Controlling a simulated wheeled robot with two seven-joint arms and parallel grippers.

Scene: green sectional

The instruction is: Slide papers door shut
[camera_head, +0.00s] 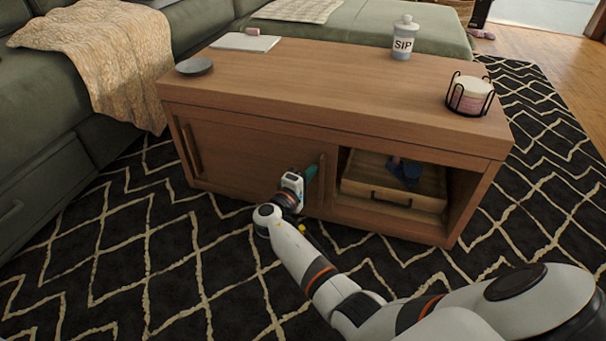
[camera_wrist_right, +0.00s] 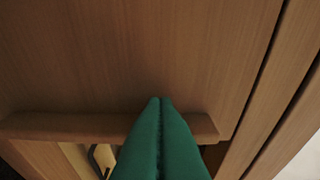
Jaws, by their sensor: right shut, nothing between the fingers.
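The wooden coffee table (camera_head: 400,115) has a sliding door front (camera_head: 240,155) covering its left part. One upright handle bar stands near the left end (camera_head: 190,150), and another handle bar (camera_head: 322,178) stands at the door's right edge. The right compartment is open. My right gripper (camera_head: 312,172) is shut and empty, its teal fingertips close to the left side of the right-hand bar. In the right wrist view the shut teal fingers (camera_wrist_right: 159,105) overlap the handle bar (camera_wrist_right: 60,126) against the door panel (camera_wrist_right: 120,55); contact is unclear. My left gripper is out of view.
The open compartment holds a wooden tray or drawer (camera_head: 390,200) with a black handle and a dark blue item (camera_head: 405,170). A green sofa (camera_head: 40,110) borders the left.

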